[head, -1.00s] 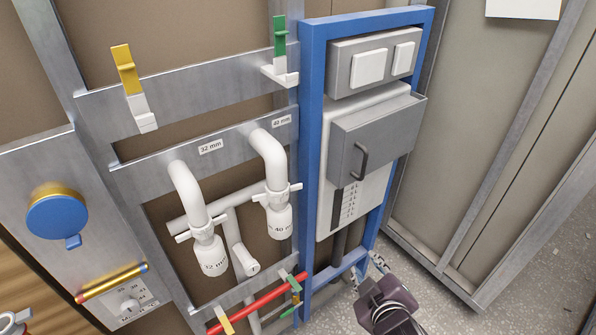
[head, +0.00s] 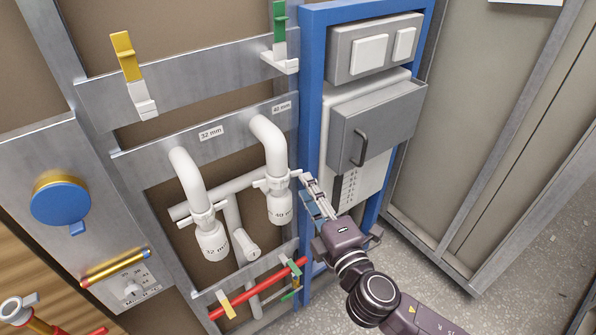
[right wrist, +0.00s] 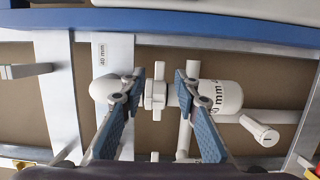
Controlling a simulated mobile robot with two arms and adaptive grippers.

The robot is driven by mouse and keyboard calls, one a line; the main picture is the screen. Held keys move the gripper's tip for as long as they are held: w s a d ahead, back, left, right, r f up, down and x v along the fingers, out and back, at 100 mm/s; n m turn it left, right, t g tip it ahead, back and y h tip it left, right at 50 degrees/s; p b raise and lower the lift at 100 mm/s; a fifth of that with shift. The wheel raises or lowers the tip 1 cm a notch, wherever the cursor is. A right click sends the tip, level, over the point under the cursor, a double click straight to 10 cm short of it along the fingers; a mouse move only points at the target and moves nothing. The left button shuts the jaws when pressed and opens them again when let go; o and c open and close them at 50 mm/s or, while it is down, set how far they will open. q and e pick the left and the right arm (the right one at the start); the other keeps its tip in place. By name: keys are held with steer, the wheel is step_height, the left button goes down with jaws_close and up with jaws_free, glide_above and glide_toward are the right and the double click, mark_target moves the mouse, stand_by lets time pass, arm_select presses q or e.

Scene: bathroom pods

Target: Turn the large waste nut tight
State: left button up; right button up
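The large waste nut (head: 275,184) is a white winged ring on the white 40 mm waste pipe (head: 268,140), just above the 40 mm cup (head: 281,207). In the right wrist view the nut (right wrist: 155,95) shows between my fingertips, its wings pointing up and down. My right gripper (head: 306,184) is open, its fingertips close to the right side of the nut. In the right wrist view the two blue-padded fingers (right wrist: 161,85) stand apart, one on each side of the nut. I cannot tell whether they touch it. My left gripper is out of view.
The smaller 32 mm nut (head: 202,215) sits to the left. A blue frame (head: 312,100) with a grey box (head: 375,125) and handle stands close on the right. A red pipe (head: 255,289) with clips runs below. Open floor (head: 450,270) lies at the lower right.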

mark_target(298, 174)
steer(key=p+x, duration=0.1)
steer(key=x, duration=0.5)
steer(key=shift+w+a, duration=0.1)
steer(key=shift+w, duration=0.15)
jaws_close()
